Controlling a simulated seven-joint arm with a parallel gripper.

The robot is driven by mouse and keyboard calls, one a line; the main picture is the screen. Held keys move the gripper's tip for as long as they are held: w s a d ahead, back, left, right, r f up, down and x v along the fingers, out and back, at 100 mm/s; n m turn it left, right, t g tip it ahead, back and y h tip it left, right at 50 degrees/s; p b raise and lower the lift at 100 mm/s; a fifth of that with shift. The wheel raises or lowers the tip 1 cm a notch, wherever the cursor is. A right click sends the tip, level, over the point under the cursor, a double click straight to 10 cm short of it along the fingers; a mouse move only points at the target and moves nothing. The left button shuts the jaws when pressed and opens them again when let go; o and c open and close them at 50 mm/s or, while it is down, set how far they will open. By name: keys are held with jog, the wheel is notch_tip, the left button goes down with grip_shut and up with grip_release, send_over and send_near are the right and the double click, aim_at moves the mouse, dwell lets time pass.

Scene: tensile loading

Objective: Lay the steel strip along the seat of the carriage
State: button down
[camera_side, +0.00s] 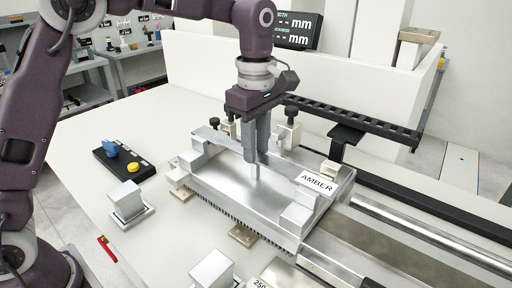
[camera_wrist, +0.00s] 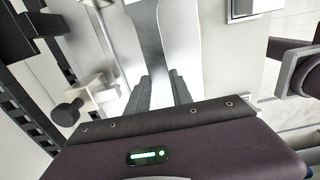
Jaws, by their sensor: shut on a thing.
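The steel strip (camera_wrist: 158,75) is a flat, shiny piece with a narrower waist. In the wrist view it runs up from between my fingers. In the side view part of it (camera_side: 217,137) shows to the left of my gripper. My gripper (camera_side: 256,172) is shut on the strip and points down over the carriage; the gripper also shows in the wrist view (camera_wrist: 160,92). The carriage (camera_side: 222,182) is a silver block with raised end pieces and an AMBER label. The strip is over or on its seat; I cannot tell whether it touches. The strip's near end is hidden by my gripper.
Black-knobbed clamps (camera_side: 291,125) stand along the carriage's back edge. A rail (camera_side: 430,233) runs to the right.

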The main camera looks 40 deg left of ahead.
jog(key=shift+f, duration=0.3)
jog(key=shift+f, duration=0.15)
jog(key=c, duration=1.1)
grip_release()
notch_tip(320, 180, up, 12)
jog(key=shift+r, duration=0.2)
